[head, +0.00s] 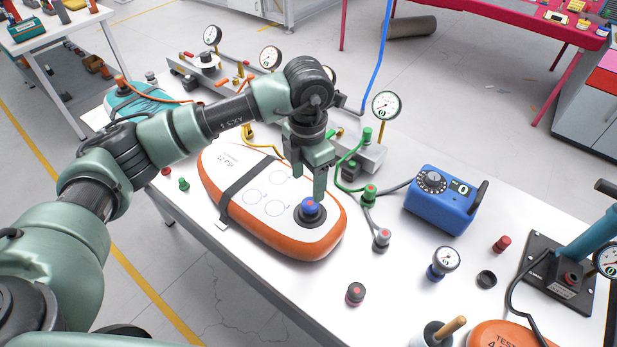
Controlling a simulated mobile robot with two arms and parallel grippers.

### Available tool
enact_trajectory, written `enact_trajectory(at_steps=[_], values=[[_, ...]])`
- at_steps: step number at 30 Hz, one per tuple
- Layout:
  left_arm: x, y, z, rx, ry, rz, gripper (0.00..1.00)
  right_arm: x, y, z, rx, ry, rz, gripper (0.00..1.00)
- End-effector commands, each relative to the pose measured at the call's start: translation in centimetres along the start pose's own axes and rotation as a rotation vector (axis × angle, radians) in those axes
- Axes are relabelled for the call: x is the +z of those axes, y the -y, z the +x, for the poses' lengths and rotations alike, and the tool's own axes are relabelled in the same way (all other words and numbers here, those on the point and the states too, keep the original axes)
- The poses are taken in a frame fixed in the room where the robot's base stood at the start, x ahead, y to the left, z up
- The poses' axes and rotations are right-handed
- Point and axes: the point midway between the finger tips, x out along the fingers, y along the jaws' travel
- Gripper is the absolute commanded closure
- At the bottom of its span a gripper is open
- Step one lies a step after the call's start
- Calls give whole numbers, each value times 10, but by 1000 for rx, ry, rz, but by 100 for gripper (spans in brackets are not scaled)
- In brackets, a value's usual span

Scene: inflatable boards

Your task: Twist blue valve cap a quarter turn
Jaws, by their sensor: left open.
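The blue valve cap (310,208) sits in a dark round valve seat near the right end of an orange and white inflatable board (262,236). The cap has a reddish mark on top. A dark strap crosses the board. My left gripper (309,190) points down over the board from above. Its fingers are open and end right at the cap's upper edge; I cannot tell whether they touch it. One finger partly hides the area behind the cap. My right gripper is not in view.
A blue pump box (440,200) with a dial stands to the right. A green-capped hose (369,194) lies just right of the board. A small gauge (443,262), a red-topped cap (355,293) and a black ring (486,279) stand on the white table (405,320).

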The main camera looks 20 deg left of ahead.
Motion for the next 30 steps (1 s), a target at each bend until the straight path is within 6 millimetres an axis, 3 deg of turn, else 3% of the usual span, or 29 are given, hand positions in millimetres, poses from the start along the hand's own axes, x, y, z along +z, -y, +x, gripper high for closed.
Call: enact_trajectory(at_steps=[15,27,28,30], values=[[-1,0,65,-1,-5,-1,38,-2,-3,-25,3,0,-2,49],[-1,0,77,0,-2,1,38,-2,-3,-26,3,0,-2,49],[-1,0,76,0,-2,1,41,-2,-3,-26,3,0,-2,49],[-1,0,76,0,-2,1,60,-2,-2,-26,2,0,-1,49]])
